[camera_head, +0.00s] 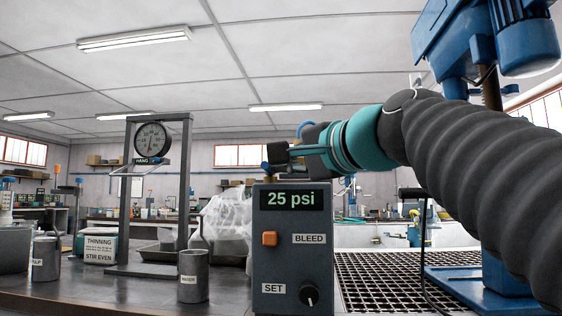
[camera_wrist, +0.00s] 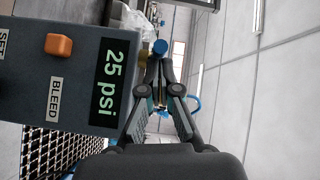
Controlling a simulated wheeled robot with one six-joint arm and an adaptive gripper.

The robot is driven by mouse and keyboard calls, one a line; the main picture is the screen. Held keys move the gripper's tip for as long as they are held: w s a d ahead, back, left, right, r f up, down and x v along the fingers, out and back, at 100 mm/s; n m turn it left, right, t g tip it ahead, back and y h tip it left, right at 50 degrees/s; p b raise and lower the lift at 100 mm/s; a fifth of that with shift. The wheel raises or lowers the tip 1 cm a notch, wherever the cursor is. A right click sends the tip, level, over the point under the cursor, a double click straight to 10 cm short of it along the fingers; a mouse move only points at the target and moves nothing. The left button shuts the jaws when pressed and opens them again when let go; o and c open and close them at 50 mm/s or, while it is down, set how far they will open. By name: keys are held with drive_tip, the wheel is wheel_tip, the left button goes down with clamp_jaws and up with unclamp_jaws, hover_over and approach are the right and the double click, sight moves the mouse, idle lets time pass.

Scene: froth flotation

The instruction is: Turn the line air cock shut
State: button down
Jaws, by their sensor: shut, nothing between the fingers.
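The line air cock appears to be the small fitting at the control box's edge, with a blue round end (camera_wrist: 160,47) and brass-coloured parts beside it in the wrist view. In the head view its blue part (camera_head: 266,166) shows just above the box top, close to my fingers. The grey control box (camera_head: 290,244) reads 25 psi and has an orange button, a BLEED label and a SET knob. My gripper (camera_wrist: 163,72) is shut and empty, its tips right by the cock; I cannot tell whether they touch. In the head view my gripper (camera_head: 276,152) hides part of the cock.
A blue hose (camera_wrist: 195,104) runs behind my fingers. Left on the bench are a hanging dial scale (camera_head: 152,140), a metal WATER cup (camera_head: 193,276) and a clear plastic bag (camera_head: 228,220). A black grating (camera_head: 400,280) and a blue machine (camera_head: 470,285) stand to the right.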

drive_tip(key=shift+s+a, duration=0.15)
drive_tip(key=shift+a, duration=0.25)
idle(0.3)
